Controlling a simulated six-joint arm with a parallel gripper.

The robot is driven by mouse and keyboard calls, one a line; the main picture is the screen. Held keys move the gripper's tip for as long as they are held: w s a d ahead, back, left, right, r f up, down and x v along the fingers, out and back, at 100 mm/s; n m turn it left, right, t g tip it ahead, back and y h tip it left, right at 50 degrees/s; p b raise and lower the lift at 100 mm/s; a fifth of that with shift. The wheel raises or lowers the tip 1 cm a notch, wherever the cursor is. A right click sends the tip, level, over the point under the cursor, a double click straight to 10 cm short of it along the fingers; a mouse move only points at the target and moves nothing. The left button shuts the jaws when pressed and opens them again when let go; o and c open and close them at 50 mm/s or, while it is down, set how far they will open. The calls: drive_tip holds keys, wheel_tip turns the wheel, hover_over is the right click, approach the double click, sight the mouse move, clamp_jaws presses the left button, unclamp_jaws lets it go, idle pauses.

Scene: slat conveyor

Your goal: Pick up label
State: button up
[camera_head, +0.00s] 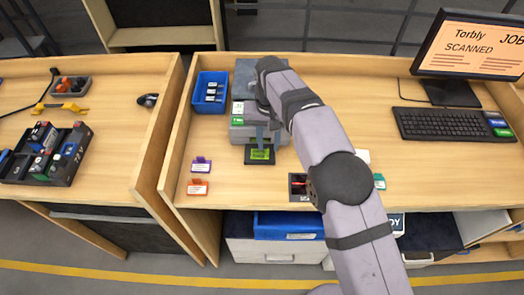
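Several small labels or cards lie on the wooden desk. A purple-edged label (201,166) and an orange label (198,187) lie at its left side, and a green-edged one (379,182) lies right of my arm. A white piece (362,156) is partly hidden by my arm. A grey device (240,134), perhaps a label printer, stands behind a small green display (260,154). My gripper (263,134) seems to point down at this device. Its fingers are small and partly hidden, so I cannot tell whether they hold anything.
A blue bin (211,93) with small items stands at the back left. A keyboard (451,124) and a monitor (470,45) reading "SCANNED" are at the right. A small dark tray (298,187) sits at the front edge. The desk's left wall (172,130) is raised.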

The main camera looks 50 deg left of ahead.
sight(268, 152)
drive_tip(key=shift+f+p, duration=0.85)
drive_tip(key=shift+f, duration=0.95)
clamp_jaws()
drive_tip(key=shift+r, duration=0.15)
